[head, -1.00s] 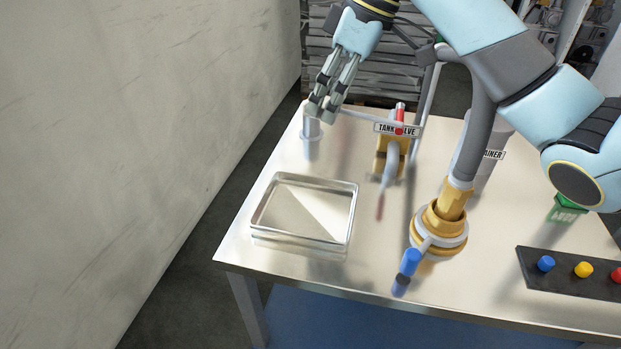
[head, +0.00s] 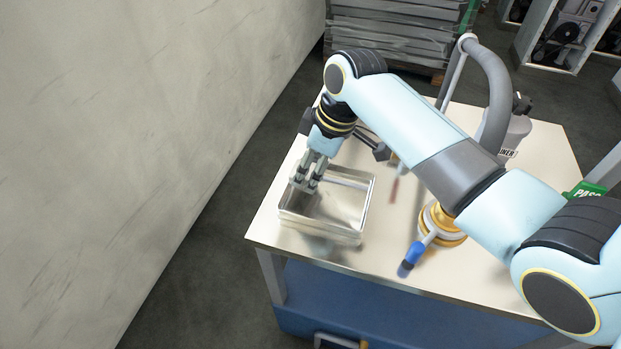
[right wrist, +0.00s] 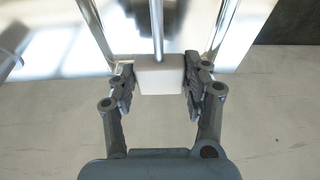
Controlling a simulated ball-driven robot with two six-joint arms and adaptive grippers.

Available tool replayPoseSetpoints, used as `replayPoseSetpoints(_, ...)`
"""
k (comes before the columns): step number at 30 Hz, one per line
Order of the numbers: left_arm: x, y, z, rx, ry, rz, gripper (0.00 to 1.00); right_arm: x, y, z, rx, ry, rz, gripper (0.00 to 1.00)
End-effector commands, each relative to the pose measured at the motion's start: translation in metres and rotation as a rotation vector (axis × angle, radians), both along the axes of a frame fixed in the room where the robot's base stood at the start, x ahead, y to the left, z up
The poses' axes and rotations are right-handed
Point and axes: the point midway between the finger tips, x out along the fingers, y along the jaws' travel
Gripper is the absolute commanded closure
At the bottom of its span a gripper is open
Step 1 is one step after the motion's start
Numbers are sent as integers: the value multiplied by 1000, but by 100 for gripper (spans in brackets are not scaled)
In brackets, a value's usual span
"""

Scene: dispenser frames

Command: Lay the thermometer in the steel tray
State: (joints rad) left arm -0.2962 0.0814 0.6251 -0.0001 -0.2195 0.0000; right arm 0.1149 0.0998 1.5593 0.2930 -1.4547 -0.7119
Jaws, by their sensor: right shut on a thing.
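The steel tray (head: 353,237) is a shallow shiny rectangular tray on the left part of the bench in the head view. My right gripper (head: 306,187) is over its left back part, pointing down. In the right wrist view, the gripper (right wrist: 160,78) is shut on the thermometer's white block (right wrist: 160,77), with its thin metal stem (right wrist: 157,30) running away from the fingers. In the head view the stem (head: 347,181) lies roughly level across the back of the tray. I cannot tell whether it touches the tray. My left gripper is not in view.
A brass fitting with a blue-handled valve (head: 413,256) stands right of the tray. A pale wall (head: 120,130) is at the left, beyond the bench edge.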

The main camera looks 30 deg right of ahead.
Motion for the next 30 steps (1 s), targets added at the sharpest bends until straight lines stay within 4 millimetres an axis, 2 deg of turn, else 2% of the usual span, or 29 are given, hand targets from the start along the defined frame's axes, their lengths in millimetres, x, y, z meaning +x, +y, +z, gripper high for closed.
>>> replayPoseSetpoints(2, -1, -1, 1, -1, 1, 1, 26, 0, 3, -4, -1, 2, 0, 84)
replayPoseSetpoints(10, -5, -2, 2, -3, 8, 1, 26, 0, 3, -40, -1, 1, 0, 84)
replayPoseSetpoints(19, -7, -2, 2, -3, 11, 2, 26, 1, 2, -42, -1, -1, -1, 84)
replayPoseSetpoints(29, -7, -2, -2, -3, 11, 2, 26, -1, 2, -54, -2, 2, 0, 83)
replayPoseSetpoints(30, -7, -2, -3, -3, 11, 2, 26, -1, 2, -56, -1, 3, -1, 88)
